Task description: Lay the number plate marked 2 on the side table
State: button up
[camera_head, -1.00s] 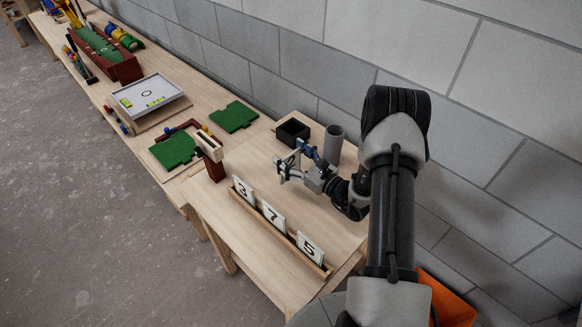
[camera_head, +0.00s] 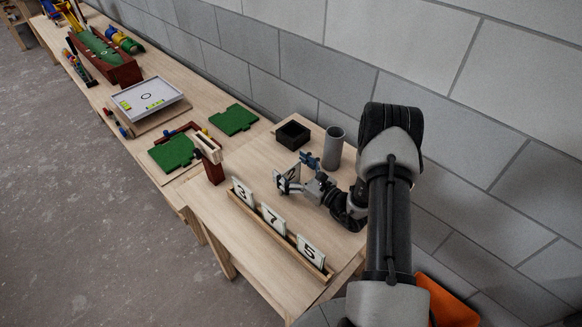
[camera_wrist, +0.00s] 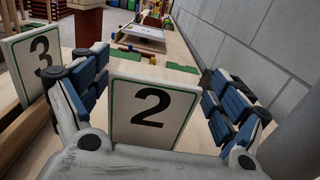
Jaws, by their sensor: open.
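The white number plate marked 2 (camera_wrist: 152,113), with a thin green border, stands close in front of the wrist camera, facing it; its lower edge is hidden. In the head view the plate (camera_head: 291,175) shows small at my gripper. My gripper (camera_wrist: 158,72) is open, with one blue-padded finger on each side of the plate. No clear contact shows. In the head view my gripper (camera_head: 287,181) is at the pale wooden table (camera_head: 245,268), behind the rack. I cannot tell whether the plate touches the table.
A wooden rack (camera_head: 297,257) along the front edge holds plates 3 (camera_head: 242,190), 7 (camera_head: 273,218) and 5 (camera_head: 310,250). A black box (camera_head: 293,133) and a grey cylinder (camera_head: 333,147) stand behind my gripper. A reddish-brown post (camera_head: 214,172) stands left. The block wall borders the back.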

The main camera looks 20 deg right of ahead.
jog(key=shift+r, duration=0.15)
jog(key=shift+s+d, duration=0.2)
jog(key=shift+s, duration=0.1)
jog(key=p+v, duration=0.2)
jog(key=v, duration=0.9)
jog(key=s+a+r+n+g+y, duration=0.3)
jog(key=s+a+r+n+g, duration=0.1)
jog(key=a+r+n+g, duration=0.45)
jog(key=s+a+r+n+g+y, duration=0.3)
jog(key=a+r+n+g+y, duration=0.15)
jog(key=a+r+n, duration=0.5)
jog(key=s+a+r+n+g+h, duration=0.2)
jog(key=s+n+h, duration=0.15)
jog(key=s, duration=0.25)
jog(key=s+a+r+n+g+h, duration=0.2)
jog(key=s+a+n+h, duration=0.1)
jog(key=s+h, duration=0.15)
jog(key=s+d+r+n+t+h, duration=0.5)
jog(key=d+r+n+h, duration=0.1)
jog(key=n, duration=0.1)
jog(key=shift+s+d, duration=0.25)
jog(key=shift+d, duration=0.15)
